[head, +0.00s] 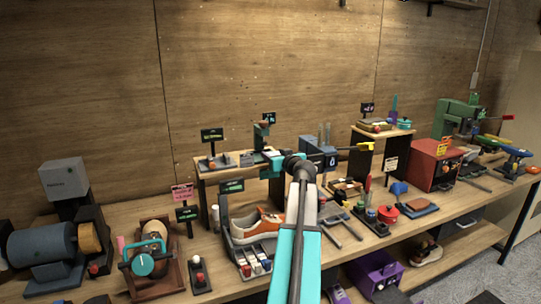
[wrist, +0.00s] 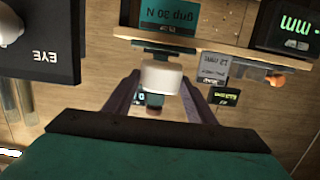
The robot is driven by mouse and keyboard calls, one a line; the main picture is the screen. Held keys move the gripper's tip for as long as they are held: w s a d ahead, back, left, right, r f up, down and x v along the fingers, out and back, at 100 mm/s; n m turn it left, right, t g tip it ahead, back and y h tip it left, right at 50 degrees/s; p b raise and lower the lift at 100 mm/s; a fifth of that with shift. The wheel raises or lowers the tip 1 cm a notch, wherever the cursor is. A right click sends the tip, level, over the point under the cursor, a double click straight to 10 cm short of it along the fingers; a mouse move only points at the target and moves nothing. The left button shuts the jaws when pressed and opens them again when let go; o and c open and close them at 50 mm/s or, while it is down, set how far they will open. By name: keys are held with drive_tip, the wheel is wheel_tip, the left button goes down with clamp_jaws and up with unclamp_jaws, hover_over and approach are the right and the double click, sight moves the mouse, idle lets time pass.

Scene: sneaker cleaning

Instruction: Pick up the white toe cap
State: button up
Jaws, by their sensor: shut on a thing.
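In the wrist view the white toe cap (wrist: 162,70) sits between the two dark fingers of my gripper (wrist: 161,82). The fingers are shut on it from both sides. A small teal display reading 30 N is just beyond the cap. In the head view my teal gripper (head: 272,160) is at the front right of the small raised wooden shelf (head: 232,173). I cannot make out the cap in the head view. Whether the cap is clear of the shelf cannot be told. An orange and white sneaker (head: 262,226) stands in a grey holder below.
A blue-grey box (head: 318,152) stands close to the right of my gripper; a dark box marked EYE (wrist: 35,45) shows in the wrist view. The long bench (head: 345,235) is crowded with tools.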

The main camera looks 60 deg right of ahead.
drive_tip(key=f+b+v, duration=0.1)
drive_tip(key=v, duration=0.5)
drive_tip(key=shift+s+a+b, duration=0.35)
